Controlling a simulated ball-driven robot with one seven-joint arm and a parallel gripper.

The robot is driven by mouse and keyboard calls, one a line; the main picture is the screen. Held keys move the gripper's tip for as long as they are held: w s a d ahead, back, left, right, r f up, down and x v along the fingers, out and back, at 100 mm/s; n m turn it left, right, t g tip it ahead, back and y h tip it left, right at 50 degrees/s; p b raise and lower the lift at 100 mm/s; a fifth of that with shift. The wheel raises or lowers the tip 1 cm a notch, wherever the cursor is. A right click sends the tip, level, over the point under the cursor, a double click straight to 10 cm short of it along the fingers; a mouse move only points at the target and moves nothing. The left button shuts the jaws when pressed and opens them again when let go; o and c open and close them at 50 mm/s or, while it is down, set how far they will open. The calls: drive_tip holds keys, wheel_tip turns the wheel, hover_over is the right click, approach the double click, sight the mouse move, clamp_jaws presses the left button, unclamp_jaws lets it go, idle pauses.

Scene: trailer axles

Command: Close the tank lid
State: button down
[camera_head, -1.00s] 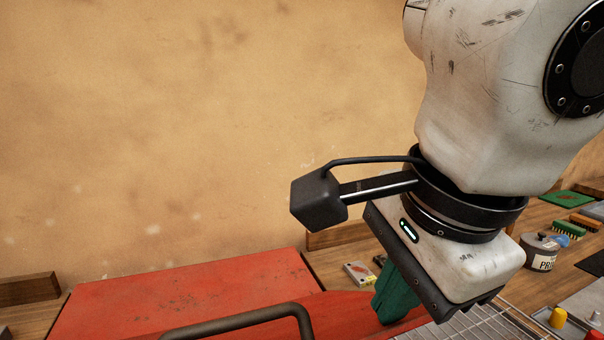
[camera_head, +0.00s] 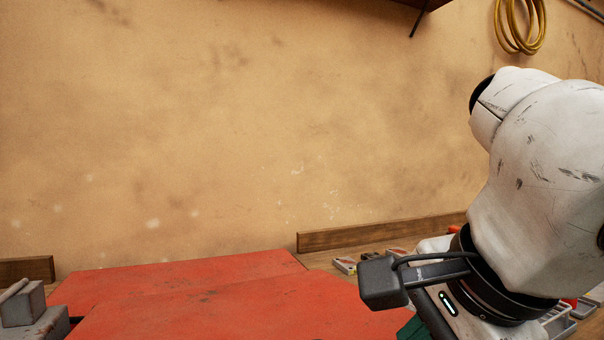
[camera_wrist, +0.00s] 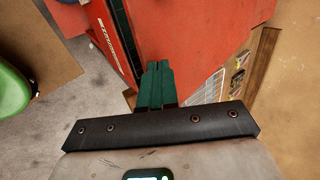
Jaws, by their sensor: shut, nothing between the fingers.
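The red tank's sheet-metal top (camera_head: 245,305) fills the bottom of the head view as a broad, scuffed red surface with a second red panel behind it. I cannot tell for sure which panel is the lid or how far it stands open. In the wrist view a large red face (camera_wrist: 190,35) lies beyond my fingertips, with a dark strip and white lettering on its left part. My gripper (camera_wrist: 158,66) is shut and empty, its green fingers overlapping the red face in the picture. In the head view its fingers (camera_head: 412,328) are mostly cut off by the lower edge.
A wooden bench (camera_head: 350,250) with small boxes stands right of the red panels. A grey vise-like block (camera_head: 22,305) is at the lower left. The wrist view shows a wire grid (camera_wrist: 209,88) at right and a green rounded object (camera_wrist: 12,90) at left above grey floor.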

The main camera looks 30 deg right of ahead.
drive_tip(key=shift+s+f+b, duration=0.2)
drive_tip(key=shift+f+b, duration=0.3)
drive_tip(key=shift+f, duration=0.25)
drive_tip(key=shift+s+f+b, duration=0.15)
drive_tip(key=shift+f+b, duration=0.3)
drive_tip(key=shift+f, duration=0.3)
drive_tip(key=shift+r, duration=0.1)
drive_tip(key=s+f+p+v, duration=0.1)
drive_tip(key=p+v, duration=0.3)
drive_tip(key=v, duration=0.8)
drive_tip(key=shift+s+a+r, duration=0.2)
drive_tip(key=shift+s+a, duration=0.05)
drive_tip(key=shift+s, duration=0.1)
